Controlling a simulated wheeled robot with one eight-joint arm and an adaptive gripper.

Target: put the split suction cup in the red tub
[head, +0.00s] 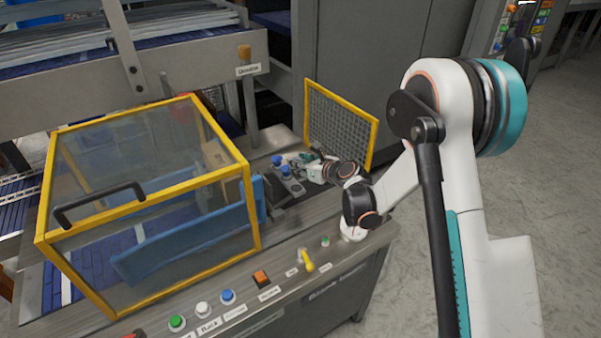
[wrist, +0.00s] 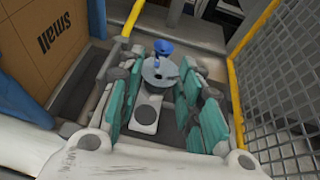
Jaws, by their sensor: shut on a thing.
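My gripper (head: 303,160) reaches over the grey block beside the yellow-framed guard. In the wrist view its teal fingers (wrist: 160,82) are closed in from both sides on a grey round piece (wrist: 160,72), which I take to be the split suction cup; the split itself is too small to make out. A blue cup (wrist: 162,47) shows just beyond it. In the head view blue cups (head: 277,160) sit on the block next to my fingers, and the held piece cannot be told apart there. The red tub is not clearly in view.
A clear guard box with a yellow frame (head: 150,206) stands at the left, with a blue panel (head: 190,240) inside. A yellow-framed mesh panel (head: 340,118) stands close behind my gripper. A cardboard box (wrist: 45,40) is near. Buttons (head: 228,296) line the front edge.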

